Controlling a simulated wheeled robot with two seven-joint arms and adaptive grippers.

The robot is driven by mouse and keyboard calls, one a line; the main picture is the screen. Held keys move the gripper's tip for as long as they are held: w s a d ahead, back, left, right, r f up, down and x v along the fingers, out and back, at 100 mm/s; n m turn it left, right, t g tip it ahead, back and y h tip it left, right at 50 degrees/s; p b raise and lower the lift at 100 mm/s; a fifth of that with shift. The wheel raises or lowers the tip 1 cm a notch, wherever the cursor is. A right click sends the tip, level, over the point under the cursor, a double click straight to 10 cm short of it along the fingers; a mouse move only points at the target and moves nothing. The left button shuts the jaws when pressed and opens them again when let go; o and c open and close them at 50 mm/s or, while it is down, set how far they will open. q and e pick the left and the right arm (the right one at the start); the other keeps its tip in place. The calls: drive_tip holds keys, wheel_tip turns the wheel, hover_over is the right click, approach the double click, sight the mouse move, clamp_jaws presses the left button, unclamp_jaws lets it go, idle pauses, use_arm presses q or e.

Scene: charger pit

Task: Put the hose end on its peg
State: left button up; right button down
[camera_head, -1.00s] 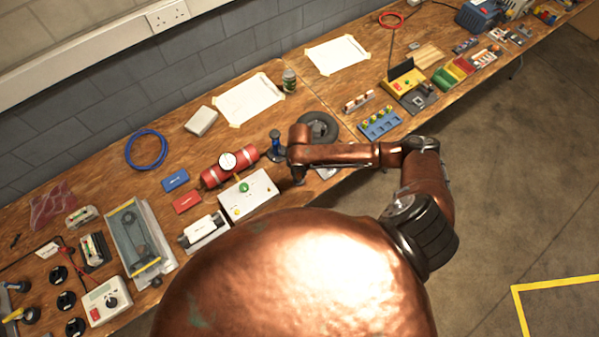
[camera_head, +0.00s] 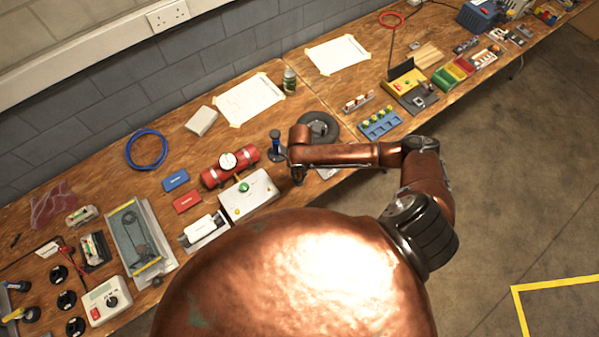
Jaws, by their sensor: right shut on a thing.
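My right gripper (camera_head: 297,176) points down at the bench, just right of the white box (camera_head: 248,197) with a green button. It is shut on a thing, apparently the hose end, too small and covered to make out. A blue-topped post (camera_head: 275,141) on a dark base stands just left of my right wrist; I cannot tell whether it is the peg. A red cylinder with a white gauge (camera_head: 247,155) lies behind the white box. My left gripper is not in view.
A dark round disc (camera_head: 322,126) lies behind my right forearm. A blue coil (camera_head: 146,150) lies at the back left. A blue rack (camera_head: 379,124) stands right of the disc. Blue and red blocks (camera_head: 187,202) lie left of the white box.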

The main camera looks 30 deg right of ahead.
drive_tip(key=shift+f+b, duration=0.55)
drive_tip(key=shift+f, duration=0.6)
drive_tip(key=c, duration=1.7)
unclamp_jaws()
drive_tip(key=shift+c, duration=0.2)
drive_tip(key=shift+r, duration=0.1)
wheel_tip(320, 180, up, 12)
drive_tip(key=shift+d+f, duration=0.1)
